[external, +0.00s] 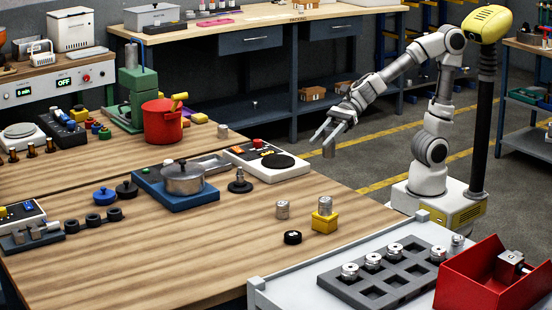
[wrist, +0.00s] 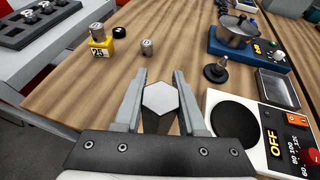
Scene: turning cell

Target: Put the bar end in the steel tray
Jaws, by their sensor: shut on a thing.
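My gripper (external: 327,138) is shut on the bar end (external: 329,150), a grey metal piece, above the floor just beyond the wooden bench's right edge. In the wrist view the bar end (wrist: 160,98) shows a pale hexagonal face between the two fingers of my gripper (wrist: 159,78). The steel tray (external: 211,162) is a shallow rectangular metal tray on the bench, behind the pot and left of the white hot plate. It also shows in the wrist view (wrist: 279,92), right of the fingers. Its floor is partly hidden in the external view by the pot.
The white hot plate (external: 268,161) reading OFF lies between my gripper and the tray. A steel pot (external: 183,178) stands on a blue base. A black spindle stand (external: 240,181), a metal cylinder (external: 282,209) and a yellow block (external: 324,222) stand nearby. The bench middle is clear.

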